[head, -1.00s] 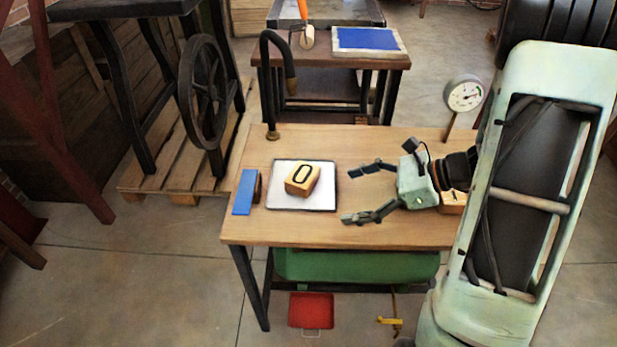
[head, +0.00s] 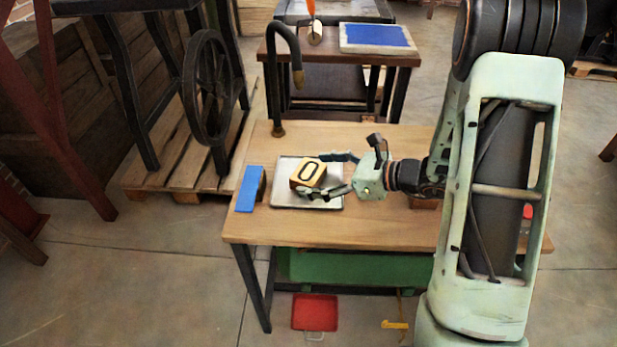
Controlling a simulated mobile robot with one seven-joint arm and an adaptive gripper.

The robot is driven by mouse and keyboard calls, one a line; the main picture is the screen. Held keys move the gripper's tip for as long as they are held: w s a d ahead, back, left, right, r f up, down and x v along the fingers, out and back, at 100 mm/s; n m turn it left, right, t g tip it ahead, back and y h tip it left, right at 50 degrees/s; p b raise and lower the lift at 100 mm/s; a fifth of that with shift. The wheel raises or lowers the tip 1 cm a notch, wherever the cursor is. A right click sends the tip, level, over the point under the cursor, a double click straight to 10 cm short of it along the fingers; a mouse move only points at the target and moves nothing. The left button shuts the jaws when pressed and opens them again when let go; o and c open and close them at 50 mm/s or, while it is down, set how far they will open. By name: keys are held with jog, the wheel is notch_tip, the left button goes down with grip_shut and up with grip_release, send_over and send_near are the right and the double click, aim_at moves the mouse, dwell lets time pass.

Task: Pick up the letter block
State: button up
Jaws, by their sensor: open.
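The letter block (head: 306,171) is a small wooden cube with a black "0" or "O" on its upper face. It sits on a grey metal tray (head: 290,198) on the wooden table. My gripper (head: 328,175) is open and reaches in from the right over the tray. Its two fingers point left, one on the far side of the block and one on the near side. The near finger hides part of the block's lower right edge. I cannot tell whether either finger touches the block.
A blue-topped block (head: 248,189) stands left of the tray. A black curved pipe (head: 277,85) rises at the table's back left corner. A second table (head: 345,58) behind holds a blue pad (head: 376,35) and a roller (head: 315,33). The table's front strip is clear.

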jog(key=shift+x, duration=1.2)
jog(key=c, duration=1.4)
jog(key=shift+r, duration=0.15)
jog(key=shift+c, duration=0.2)
